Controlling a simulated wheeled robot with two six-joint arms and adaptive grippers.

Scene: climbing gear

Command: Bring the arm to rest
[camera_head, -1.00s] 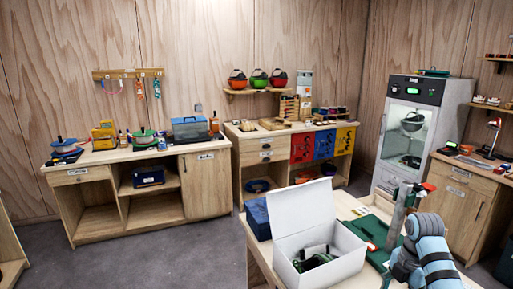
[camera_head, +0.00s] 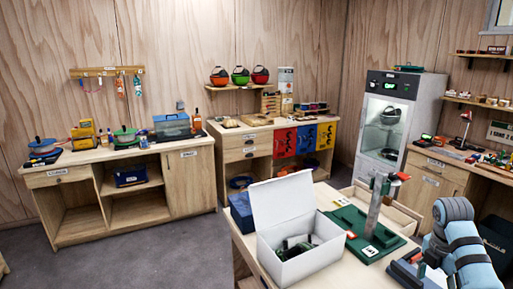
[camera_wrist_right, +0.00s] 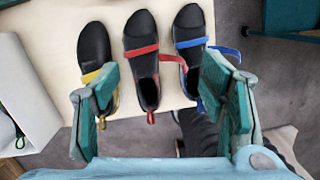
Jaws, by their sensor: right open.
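My right arm (camera_head: 462,245), blue-grey, comes in at the lower right of the head view over the near worktable's right end. Its gripper shows in the wrist view (camera_wrist_right: 157,90), open and empty, with its two teal fingers wide apart. Beyond the fingers, three dark shoes lie in a row: one with a yellow strap (camera_wrist_right: 94,48), one with a red strap (camera_wrist_right: 141,35) and one with a blue strap (camera_wrist_right: 189,30). I cannot tell the gripper's height above them. My left gripper is not in view.
The near table (camera_head: 345,272) holds an open white box (camera_head: 300,262) with dark shoes inside, and a green board (camera_head: 350,220) with an upright metal post (camera_head: 376,205). Workbenches and a grey cabinet (camera_head: 400,100) line the walls. Grey floor (camera_head: 150,255) is free at left.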

